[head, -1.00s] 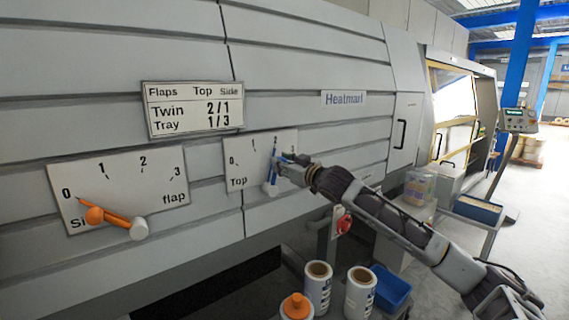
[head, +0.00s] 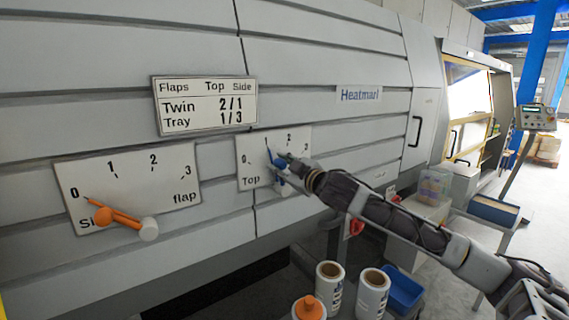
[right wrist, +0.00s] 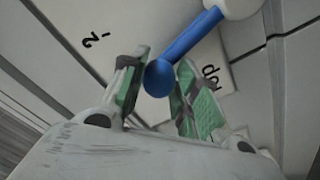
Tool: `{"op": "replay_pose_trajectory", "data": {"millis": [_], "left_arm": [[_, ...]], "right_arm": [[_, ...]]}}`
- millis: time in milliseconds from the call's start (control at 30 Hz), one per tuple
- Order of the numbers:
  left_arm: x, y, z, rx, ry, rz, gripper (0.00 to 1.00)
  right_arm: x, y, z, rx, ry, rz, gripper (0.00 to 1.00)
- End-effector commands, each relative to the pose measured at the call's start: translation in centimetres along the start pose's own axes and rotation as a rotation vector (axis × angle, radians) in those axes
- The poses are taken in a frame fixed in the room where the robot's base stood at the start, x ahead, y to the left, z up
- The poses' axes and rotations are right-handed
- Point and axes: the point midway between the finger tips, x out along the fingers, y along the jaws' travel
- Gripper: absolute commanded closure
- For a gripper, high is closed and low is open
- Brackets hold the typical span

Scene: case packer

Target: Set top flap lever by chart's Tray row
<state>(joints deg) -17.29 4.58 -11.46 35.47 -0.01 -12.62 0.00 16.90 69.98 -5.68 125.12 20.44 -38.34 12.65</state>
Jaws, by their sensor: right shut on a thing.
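The chart (head: 205,104) on the machine wall has a Tray row reading 1/3 under Top and Side. The top flap dial plate (head: 252,181) is marked 0 to 3. Its blue lever (head: 281,184) tilts up-left, with its tip near the 1 mark. My right gripper (head: 279,162) is at the lever and partly hides it. In the right wrist view, the green-padded fingers of my right gripper (right wrist: 160,88) are on either side of the lever's round blue end (right wrist: 158,78), shut on it. My left gripper is not in view.
The side flap plate (head: 180,165) is at the left, its orange lever (head: 119,217) pointing at 0. White rolls (head: 372,293) and an orange-capped container (head: 309,308) stand below. A blue bin (head: 403,288) is behind them.

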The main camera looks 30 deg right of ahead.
Motion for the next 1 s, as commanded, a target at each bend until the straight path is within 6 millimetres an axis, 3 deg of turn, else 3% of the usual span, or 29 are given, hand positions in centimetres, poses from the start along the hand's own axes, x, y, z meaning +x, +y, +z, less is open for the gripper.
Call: {"op": "replay_pose_trajectory", "data": {"millis": [367,400,533,1000], "left_arm": [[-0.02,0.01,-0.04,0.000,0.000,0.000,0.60],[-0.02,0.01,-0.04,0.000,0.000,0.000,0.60],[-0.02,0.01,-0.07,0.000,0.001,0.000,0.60],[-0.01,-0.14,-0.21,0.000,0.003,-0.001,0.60]], "right_arm": [[0.09,0.64,0.06,-0.018,-0.003,0.014,1.00],[0.08,0.65,0.04,-0.018,-0.002,0.015,0.67],[0.08,0.52,0.03,-0.015,-0.002,0.012,0.50],[-0.06,0.17,-0.05,-0.009,0.001,0.005,0.49]]}}
